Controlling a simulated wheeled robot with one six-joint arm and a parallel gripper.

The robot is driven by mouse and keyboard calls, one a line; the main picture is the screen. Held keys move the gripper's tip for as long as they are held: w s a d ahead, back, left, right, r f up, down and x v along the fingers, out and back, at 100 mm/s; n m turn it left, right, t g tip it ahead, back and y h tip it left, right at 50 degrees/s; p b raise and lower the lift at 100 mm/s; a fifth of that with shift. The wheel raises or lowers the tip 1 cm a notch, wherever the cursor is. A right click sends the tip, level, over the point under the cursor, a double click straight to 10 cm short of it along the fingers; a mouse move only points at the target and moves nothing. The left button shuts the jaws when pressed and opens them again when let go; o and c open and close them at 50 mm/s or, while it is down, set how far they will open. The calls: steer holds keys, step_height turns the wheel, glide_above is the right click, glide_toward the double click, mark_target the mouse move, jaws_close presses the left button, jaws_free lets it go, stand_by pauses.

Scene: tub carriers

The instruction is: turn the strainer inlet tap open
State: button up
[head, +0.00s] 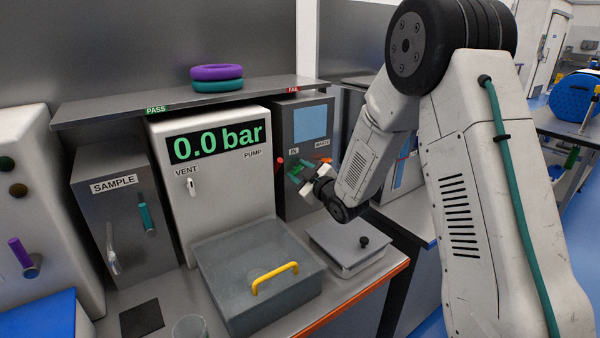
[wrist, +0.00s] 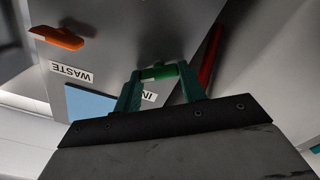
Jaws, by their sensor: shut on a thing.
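The dark grey unit (head: 293,112) with a pale blue screen carries labels IN and WASTE. The inlet tap's green handle (wrist: 160,71) is by the IN label, between the two teal fingers of my gripper (wrist: 158,78). My gripper (head: 300,172) is shut on this handle; in the head view the fingers and wrist cover most of it. The orange waste tap handle (wrist: 57,38) sits by the WASTE label, apart from my fingers; a bit of it shows in the head view (head: 322,160). The wrist view shows the labels upside down.
A red handle (wrist: 209,55) is close beside one finger. A white unit (head: 225,195) reads 0.0 bar. A grey box with a yellow handle (head: 274,278) and a lidded tray with a black knob (head: 345,262) stand on the bench below. A shelf (head: 125,108) with two rings runs above.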

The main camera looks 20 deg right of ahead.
steer(key=n, duration=0.5)
steer(key=shift+f+n, duration=0.1)
steer(key=shift+n, duration=0.2)
steer(key=n, duration=0.4)
steer(key=shift+f+n, duration=0.1)
steer(key=shift+n, duration=0.3)
steer(key=shift+s+n, duration=0.1)
steer(key=shift+n, duration=0.2)
steer(key=o, duration=1)
steer(key=v, duration=0.7)
steer(key=shift+s, duration=0.35)
